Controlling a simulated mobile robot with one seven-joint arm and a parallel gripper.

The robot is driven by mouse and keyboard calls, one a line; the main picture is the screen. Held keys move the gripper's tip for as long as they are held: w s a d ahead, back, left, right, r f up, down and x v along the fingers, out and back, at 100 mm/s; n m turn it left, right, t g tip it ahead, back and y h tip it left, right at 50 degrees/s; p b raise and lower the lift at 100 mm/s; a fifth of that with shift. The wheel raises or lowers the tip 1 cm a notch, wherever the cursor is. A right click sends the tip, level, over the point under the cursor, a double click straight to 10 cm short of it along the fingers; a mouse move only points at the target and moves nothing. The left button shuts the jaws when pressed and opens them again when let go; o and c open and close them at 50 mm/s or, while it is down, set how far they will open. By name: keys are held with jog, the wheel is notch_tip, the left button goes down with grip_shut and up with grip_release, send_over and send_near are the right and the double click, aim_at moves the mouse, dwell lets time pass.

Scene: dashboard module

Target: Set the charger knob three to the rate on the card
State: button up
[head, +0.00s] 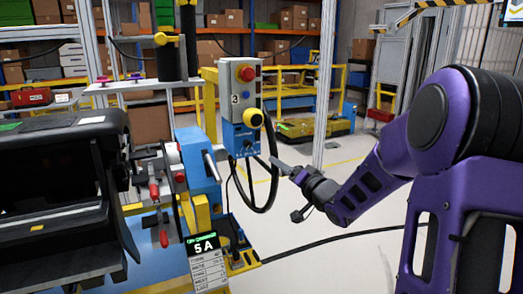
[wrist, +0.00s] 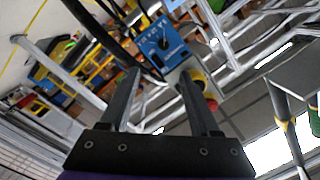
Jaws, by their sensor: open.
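Charger three is a blue box (head: 238,138) below a grey panel marked 3 in the head view. Its dark knob (head: 248,145) is small there. In the wrist view the blue face (wrist: 172,56) carries a round black dial knob (wrist: 163,44) with pale markings too small to read. The card (head: 206,262) at the lower middle shows 5 A in large figures above smaller lines. My gripper (head: 281,168) is to the right of the charger, apart from it. In the wrist view my gripper (wrist: 158,75) is open and empty, with the knob beyond its fingertips.
A grey panel (head: 239,88) with a red button and a yellow knob (head: 253,117) stands above the charger. A black cable (head: 270,190) loops below it. A blue clamp fixture (head: 200,165) and a black dashboard (head: 60,200) are to the left.

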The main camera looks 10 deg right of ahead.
send_near(249, 145)
jog(key=shift+y, duration=0.3)
jog(key=x, duration=0.8)
jog(key=shift+w+f+b, duration=0.2)
jog(key=shift+w+b, duration=0.1)
jog(key=shift+d, duration=0.1)
jog(key=shift+c, duration=0.3)
grip_shut()
